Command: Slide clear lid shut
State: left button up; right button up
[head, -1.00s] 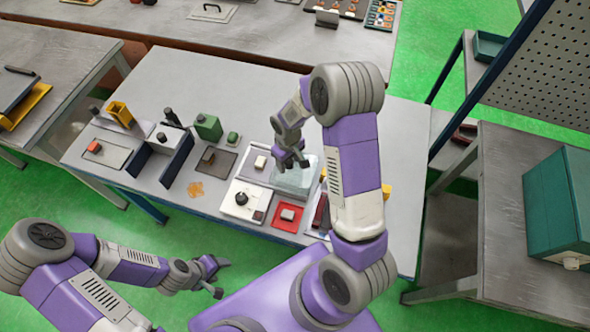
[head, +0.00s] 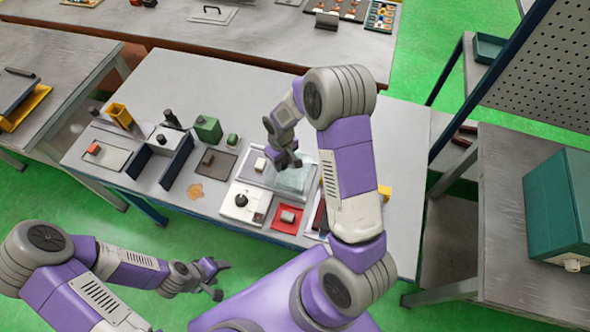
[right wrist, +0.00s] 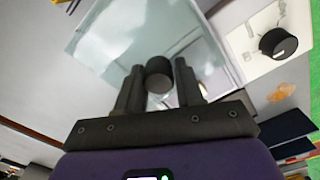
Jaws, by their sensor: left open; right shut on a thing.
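The clear lid (head: 293,180) is a see-through bluish plate on the workbench, in front of and below my right gripper in the head view. It also shows in the right wrist view (right wrist: 110,40) as a pale glassy sheet. My right gripper (head: 284,163) is shut on a dark round knob (right wrist: 159,75), which sits between its two fingers over the lid. A small pale block (head: 260,164) lies beside the lid on its left, on a light plate. My left gripper (head: 217,278) is open and empty, over the floor in front of the bench.
A white plate with a black knob (head: 241,200) and a red square with a grey block (head: 289,217) are in front of the lid. Green blocks (head: 208,128) and dark upright panels (head: 177,161) stand to the left. The back right of the bench is clear.

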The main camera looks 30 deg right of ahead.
jog(key=shift+w+a+f+b, duration=0.15)
jog(key=shift+w+a+b, duration=0.2)
jog(key=shift+w+a, duration=1.45)
jog(key=shift+w+a+f+b, duration=0.15)
jog(key=shift+w+a+b, duration=0.15)
jog(key=shift+w+a, duration=1.5)
jog(key=o, duration=0.7)
jog(key=shift+w+d, duration=0.2)
jog(key=shift+d, duration=0.05)
jog(key=shift+a, duration=0.1)
jog(key=shift+r, duration=0.1)
notch_tip(320, 180, up, 2)
jog(key=shift+w+a+p, duration=0.1)
jog(key=shift+w+p, duration=0.05)
jog(key=shift+p, duration=0.5)
notch_tip(320, 180, up, 4)
jog(key=shift+r+p, duration=0.15)
jog(key=shift+p, duration=1.1)
